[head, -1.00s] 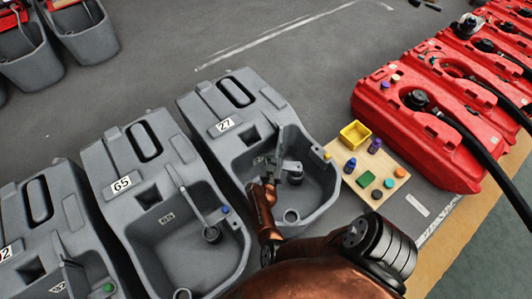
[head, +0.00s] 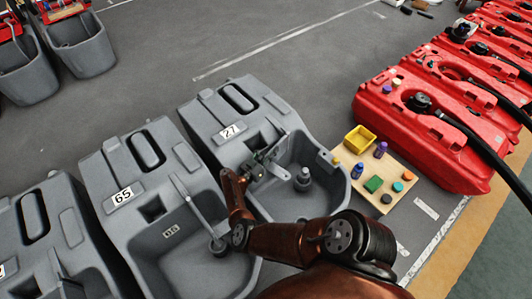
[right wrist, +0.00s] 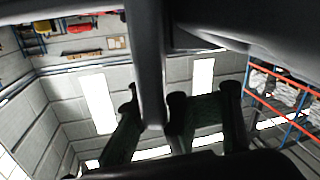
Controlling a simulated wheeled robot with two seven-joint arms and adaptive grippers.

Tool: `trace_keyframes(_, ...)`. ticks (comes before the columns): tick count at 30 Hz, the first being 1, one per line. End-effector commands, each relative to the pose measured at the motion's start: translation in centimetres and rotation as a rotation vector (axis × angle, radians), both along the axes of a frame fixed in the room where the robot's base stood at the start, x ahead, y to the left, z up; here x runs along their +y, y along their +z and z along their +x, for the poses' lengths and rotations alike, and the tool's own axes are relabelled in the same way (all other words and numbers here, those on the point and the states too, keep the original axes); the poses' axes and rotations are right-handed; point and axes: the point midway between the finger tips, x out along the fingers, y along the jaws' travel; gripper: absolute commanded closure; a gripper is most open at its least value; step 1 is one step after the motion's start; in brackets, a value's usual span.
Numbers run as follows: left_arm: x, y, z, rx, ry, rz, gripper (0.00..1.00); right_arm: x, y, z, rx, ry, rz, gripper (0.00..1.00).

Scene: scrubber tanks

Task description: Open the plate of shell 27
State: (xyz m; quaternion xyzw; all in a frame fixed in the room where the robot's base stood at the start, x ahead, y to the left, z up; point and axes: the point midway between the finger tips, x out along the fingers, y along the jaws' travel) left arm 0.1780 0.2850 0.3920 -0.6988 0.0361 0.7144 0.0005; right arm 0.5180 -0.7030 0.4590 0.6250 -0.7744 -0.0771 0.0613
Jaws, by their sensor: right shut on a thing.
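Shell 27 (head: 215,112) is a grey tank shell with a "27" label and an open basin at its front. A grey bar-like plate (head: 281,171) shows at the left of its basin, beside my right gripper (head: 262,166). My right gripper is shut on the plate. In the right wrist view, a grey bar (right wrist: 150,65) runs down to the dark fingers (right wrist: 165,125). A round drain post (head: 303,178) stands uncovered in the basin. My left gripper is not in view.
Shell 65 (head: 100,170) stands close on the left, with its bar (head: 198,212) lying across its basin. A wooden board (head: 400,168) with a yellow bin (head: 360,139) and small coloured parts lies right of shell 27. Red tanks (head: 425,140) stand farther right.

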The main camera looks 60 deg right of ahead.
Motion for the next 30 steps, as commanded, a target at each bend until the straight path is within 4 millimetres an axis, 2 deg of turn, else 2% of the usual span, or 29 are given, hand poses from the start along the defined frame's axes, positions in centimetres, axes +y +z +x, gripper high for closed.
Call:
trace_keyframes(1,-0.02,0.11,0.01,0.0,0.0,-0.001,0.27,-0.5,0.5,0.52,-0.001,0.01,-0.006,1.0)
trace_keyframes(11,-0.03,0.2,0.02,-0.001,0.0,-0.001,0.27,-0.78,0.78,0.34,-0.001,0.005,-0.011,1.0)
trace_keyframes(12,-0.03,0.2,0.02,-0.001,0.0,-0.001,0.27,-0.8,0.8,0.34,-0.002,0.005,-0.012,0.86)
trace_keyframes(19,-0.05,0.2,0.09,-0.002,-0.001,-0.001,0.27,-0.55,0.55,0.22,-0.001,0.002,-0.008,0.71)
trace_keyframes(30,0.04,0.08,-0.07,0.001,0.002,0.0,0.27,-0.3,0.26,0.13,-0.001,0.001,-0.003,0.71)
